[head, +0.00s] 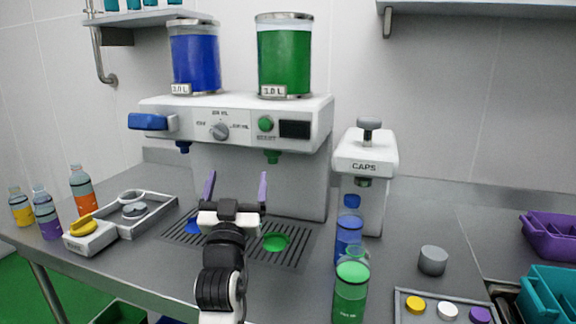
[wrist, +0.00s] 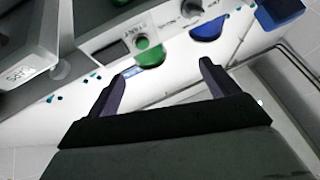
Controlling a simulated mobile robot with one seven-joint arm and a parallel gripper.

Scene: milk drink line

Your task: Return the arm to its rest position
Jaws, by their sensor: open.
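My gripper (head: 235,190) is open and empty, with its two purple fingers apart and pointing up, in front of the drink dispenser (head: 310,115). In the wrist view my gripper (wrist: 163,85) also shows open, with nothing between the fingers and part of the dispenser beyond them. My arm rises from the bottom of the head view and hides part of the drip grate (head: 172,238). A blue bottle (head: 348,240) and a green bottle (head: 350,295) stand to the right of the gripper, apart from it.
A caps machine (head: 366,152) stands right of the dispenser. A grey cylinder (head: 433,261) and a tray of caps (head: 400,310) lie at right, near purple (head: 550,238) and teal bins (head: 550,290). Small bottles (head: 82,190) and a grey tray (head: 165,211) stand at left.

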